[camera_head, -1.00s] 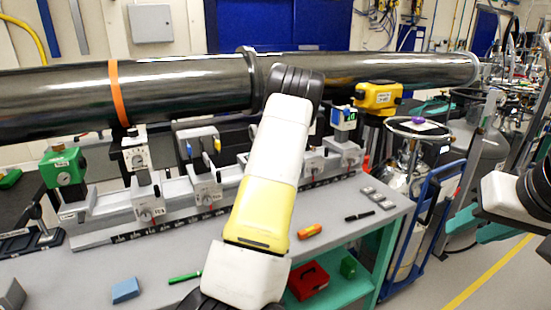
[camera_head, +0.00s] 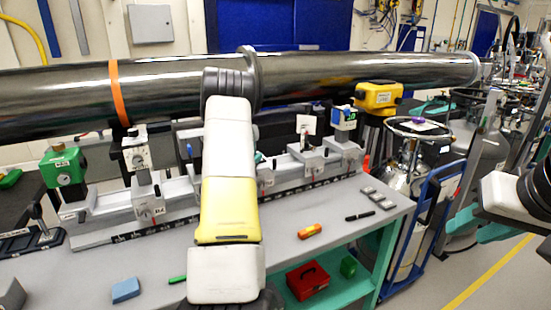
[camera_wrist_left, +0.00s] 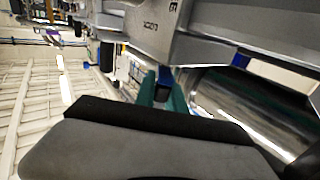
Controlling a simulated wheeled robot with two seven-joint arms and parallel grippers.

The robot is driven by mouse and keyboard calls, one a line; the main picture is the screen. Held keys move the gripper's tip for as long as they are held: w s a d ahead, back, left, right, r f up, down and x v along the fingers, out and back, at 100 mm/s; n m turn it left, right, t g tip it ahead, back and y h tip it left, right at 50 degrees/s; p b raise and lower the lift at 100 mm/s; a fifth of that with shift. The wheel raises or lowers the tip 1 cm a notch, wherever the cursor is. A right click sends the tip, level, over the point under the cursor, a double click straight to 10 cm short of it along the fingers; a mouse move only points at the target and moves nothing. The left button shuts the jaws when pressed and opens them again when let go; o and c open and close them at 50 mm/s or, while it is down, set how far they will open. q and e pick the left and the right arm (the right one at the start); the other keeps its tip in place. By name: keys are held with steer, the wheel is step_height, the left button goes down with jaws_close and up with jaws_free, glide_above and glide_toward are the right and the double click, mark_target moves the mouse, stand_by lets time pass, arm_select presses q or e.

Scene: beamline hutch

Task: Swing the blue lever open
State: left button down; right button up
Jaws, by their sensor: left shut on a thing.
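In the wrist view my left gripper (camera_wrist_left: 163,96) has its teal fingers close together on the blue lever (camera_wrist_left: 165,76). The lever is partly hidden between them, below a grey metal body with raised lettering. A small blue part (camera_head: 189,150) shows on the rail unit just left of the arm.
A long dark pipe (camera_head: 400,68) runs across behind the arm, above a rail with several grey carriages. A green block (camera_head: 63,172) stands at left and a yellow device (camera_head: 378,97) at right. A blue eraser-like block (camera_head: 126,290) and an orange item (camera_head: 310,231) lie on the bench.

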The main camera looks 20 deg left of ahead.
arm_select(q)
steer(key=shift+m+h, duration=0.3)
steer(key=shift+h, duration=0.1)
steer(key=c, duration=1.4)
jaws_free()
steer(key=shift+y, duration=0.3)
